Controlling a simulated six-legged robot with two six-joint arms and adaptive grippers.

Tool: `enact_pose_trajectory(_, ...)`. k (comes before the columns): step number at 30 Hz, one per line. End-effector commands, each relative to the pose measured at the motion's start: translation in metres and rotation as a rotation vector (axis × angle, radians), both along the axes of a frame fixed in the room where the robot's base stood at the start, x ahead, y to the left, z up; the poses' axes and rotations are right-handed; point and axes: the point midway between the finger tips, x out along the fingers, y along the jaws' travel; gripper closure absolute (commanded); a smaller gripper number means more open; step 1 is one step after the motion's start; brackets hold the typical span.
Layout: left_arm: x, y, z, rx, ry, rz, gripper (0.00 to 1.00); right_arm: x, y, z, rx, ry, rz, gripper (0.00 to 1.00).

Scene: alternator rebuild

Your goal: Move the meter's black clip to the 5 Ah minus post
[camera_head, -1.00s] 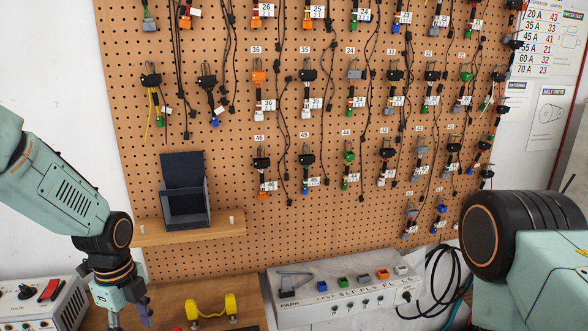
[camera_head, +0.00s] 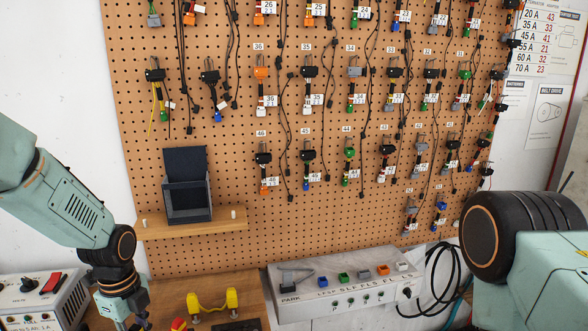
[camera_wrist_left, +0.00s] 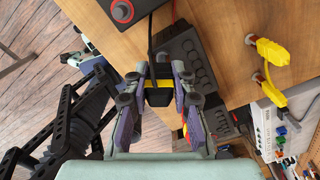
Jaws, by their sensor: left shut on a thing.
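My left gripper (camera_head: 136,322) is low at the left in the head view, over the wooden bench, with its fingertips cut off by the bottom edge. In the left wrist view the left gripper (camera_wrist_left: 158,92) is shut on a black piece with a yellow band (camera_wrist_left: 158,84), which looks like the black clip. A dark cable runs up from it. A dark box with round forms (camera_wrist_left: 187,62) lies just beyond and to the right; I cannot tell what it is. I cannot make out the 5 Ah minus post. My right gripper is out of view.
A yellow two-post fixture (camera_head: 212,301) stands on the bench; it also shows in the wrist view (camera_wrist_left: 268,62). A pegboard (camera_head: 280,225) hung with leads rises behind.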

Motion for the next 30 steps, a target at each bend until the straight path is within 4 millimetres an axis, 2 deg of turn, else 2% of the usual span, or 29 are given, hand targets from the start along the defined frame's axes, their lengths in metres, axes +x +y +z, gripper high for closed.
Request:
enact_pose_trajectory(2,0.0,0.0,0.0,0.0,0.001,0.0,0.91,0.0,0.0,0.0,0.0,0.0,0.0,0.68)
enact_pose_trajectory(5,0.0,0.0,0.0,0.0,0.0,0.0,0.98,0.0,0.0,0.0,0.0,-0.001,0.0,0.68)
enact_pose_trajectory(8,0.0,0.0,0.005,0.0,0.0,0.0,0.98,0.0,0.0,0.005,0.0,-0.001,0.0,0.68)
enact_pose_trajectory(19,0.0,0.0,0.042,0.0,0.0,0.0,0.98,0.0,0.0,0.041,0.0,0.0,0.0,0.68)
enact_pose_trajectory(30,0.0,0.0,0.04,0.0,0.001,0.0,0.98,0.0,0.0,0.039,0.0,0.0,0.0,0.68)
